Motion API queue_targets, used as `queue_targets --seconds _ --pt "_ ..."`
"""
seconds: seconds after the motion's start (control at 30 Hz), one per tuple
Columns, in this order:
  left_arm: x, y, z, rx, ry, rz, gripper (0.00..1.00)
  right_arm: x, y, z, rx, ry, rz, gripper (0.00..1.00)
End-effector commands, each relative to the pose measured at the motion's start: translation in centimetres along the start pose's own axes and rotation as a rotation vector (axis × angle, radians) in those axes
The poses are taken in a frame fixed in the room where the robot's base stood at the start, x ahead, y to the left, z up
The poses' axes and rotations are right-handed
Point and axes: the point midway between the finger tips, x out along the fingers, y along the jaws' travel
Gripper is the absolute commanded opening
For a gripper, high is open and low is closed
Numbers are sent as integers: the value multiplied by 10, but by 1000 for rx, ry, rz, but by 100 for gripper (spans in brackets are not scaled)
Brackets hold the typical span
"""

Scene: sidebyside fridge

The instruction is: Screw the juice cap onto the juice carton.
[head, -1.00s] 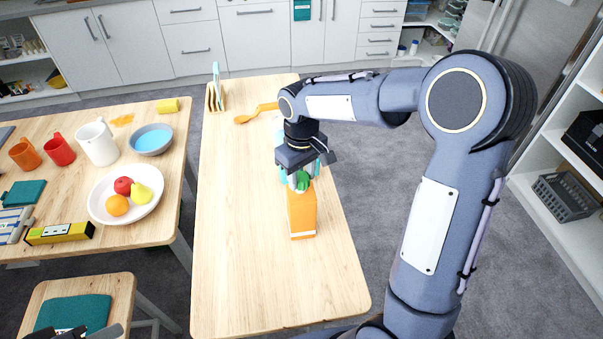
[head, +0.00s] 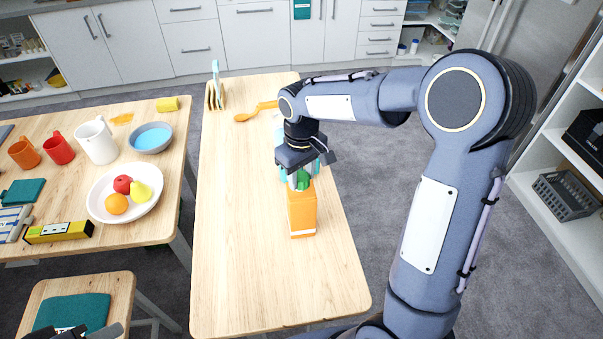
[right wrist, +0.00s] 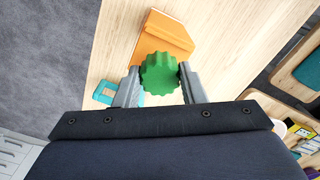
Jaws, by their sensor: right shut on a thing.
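The orange juice carton (head: 302,217) stands upright on the long wooden table in the head view. The green ridged juice cap (right wrist: 160,74) is between the two grey fingers of my right gripper (right wrist: 158,80) in the right wrist view. The right gripper points down over the carton's top and is shut on the cap. The cap also shows at the carton's top in the head view (head: 303,181). I cannot tell whether it touches the carton's neck, which is hidden. A dark part at the bottom left edge may be my left gripper (head: 85,331); its fingers cannot be made out.
An orange spoon (head: 245,117) and a wooden rack (head: 216,99) are at the table's far end. The near part of this table is clear. A left table holds a fruit plate (head: 98,208), a blue bowl (head: 151,139) and mugs. A stool is at lower left.

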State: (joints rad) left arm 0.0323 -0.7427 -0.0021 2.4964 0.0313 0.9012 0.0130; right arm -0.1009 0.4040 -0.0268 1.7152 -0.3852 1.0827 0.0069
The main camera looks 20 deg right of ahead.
Motion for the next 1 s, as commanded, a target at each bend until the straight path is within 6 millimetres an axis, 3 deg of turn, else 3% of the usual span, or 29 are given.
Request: queue_targets --seconds 0.27,1.0 --pt "4 -2 2 0 0 0 36 6 0 0 0 0 0 24" --pt "-5 2 -3 0 0 0 36 -7 0 0 0 0 0 24"
